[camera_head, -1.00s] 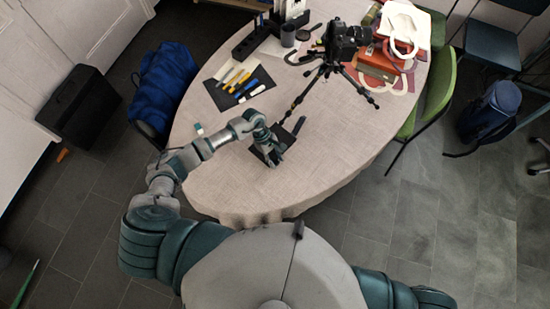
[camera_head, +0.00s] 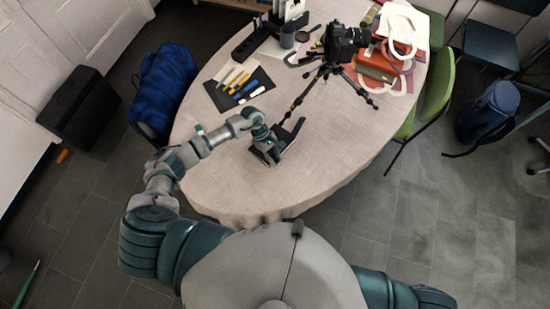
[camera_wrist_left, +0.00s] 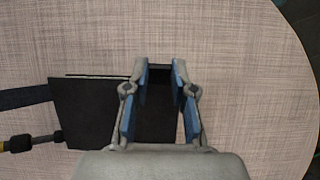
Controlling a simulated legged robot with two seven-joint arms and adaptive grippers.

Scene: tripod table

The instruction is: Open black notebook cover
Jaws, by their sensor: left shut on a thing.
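The black notebook (camera_head: 292,132) lies near the front edge of the table, partly hidden by my left gripper. In the left wrist view the notebook (camera_wrist_left: 90,110) shows as a dark panel left of the fingers, with a thin pale line along its top edge. My left gripper (camera_head: 273,155) is at the notebook's near side. In the wrist view my left gripper (camera_wrist_left: 160,72) has a dark edge of the notebook cover between its fingertips and is shut on it. How far the cover is lifted is hard to tell. My right gripper is not in view.
A camera on a small tripod (camera_head: 344,44) stands behind the notebook, a leg close to it. A dark mat (camera_head: 222,100) with several pens lies back left. The table's front right is clear.

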